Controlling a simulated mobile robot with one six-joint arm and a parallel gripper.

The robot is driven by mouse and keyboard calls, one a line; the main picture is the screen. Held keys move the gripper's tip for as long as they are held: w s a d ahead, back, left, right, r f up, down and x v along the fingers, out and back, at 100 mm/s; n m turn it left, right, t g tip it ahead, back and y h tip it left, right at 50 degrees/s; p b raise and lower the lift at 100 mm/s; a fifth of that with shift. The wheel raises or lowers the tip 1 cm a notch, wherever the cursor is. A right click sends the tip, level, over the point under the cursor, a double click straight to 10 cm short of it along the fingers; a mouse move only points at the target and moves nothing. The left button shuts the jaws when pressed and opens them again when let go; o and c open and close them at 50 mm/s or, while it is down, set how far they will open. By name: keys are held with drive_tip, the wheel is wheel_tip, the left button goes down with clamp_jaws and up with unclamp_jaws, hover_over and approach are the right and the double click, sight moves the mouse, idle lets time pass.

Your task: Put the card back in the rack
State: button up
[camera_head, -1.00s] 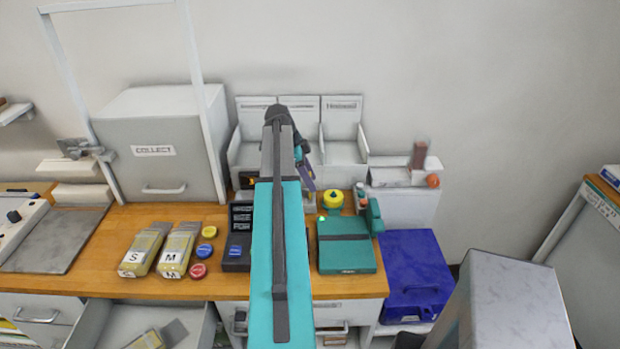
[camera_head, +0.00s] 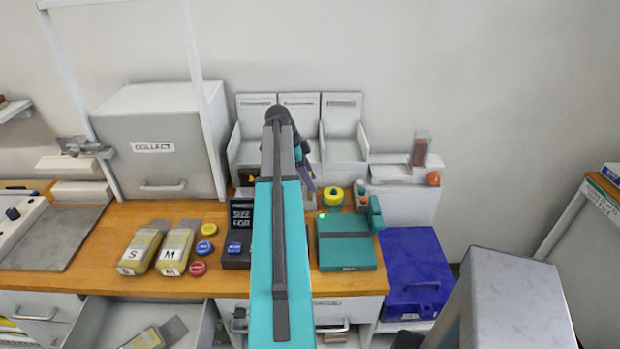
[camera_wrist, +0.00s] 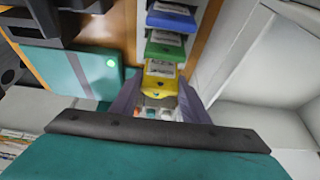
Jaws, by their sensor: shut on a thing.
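In the wrist view my gripper (camera_wrist: 160,88) has its two purple-grey fingers close on both sides of a yellow card (camera_wrist: 158,80) with a white label. It appears shut on this card. A green card (camera_wrist: 164,51) and a blue card (camera_wrist: 171,21) with similar labels lie in line beyond it, seemingly in the rack. I cannot tell whether the yellow card touches the rack. In the head view my teal arm hides most of the rack and the card. My gripper (camera_head: 307,178) shows only partly there, low in front of the white bins.
White bins (camera_head: 341,148) stand at the back. A green box (camera_head: 346,243) and yellow round item (camera_head: 333,195) are right of my arm. A black box (camera_head: 238,225), coloured discs (camera_head: 206,248) and S and M packs (camera_head: 175,250) are left. An open drawer (camera_head: 95,322) juts out below.

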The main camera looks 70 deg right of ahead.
drive_tip(key=shift+f+b, duration=0.55)
drive_tip(key=shift+f, duration=0.4)
idle(0.5)
idle(0.4)
drive_tip(key=o, duration=1.1)
drive_tip(key=shift+r, duration=0.15)
drive_tip(key=shift+r+p, duration=1.9)
drive_tip(key=shift+r, duration=2.5)
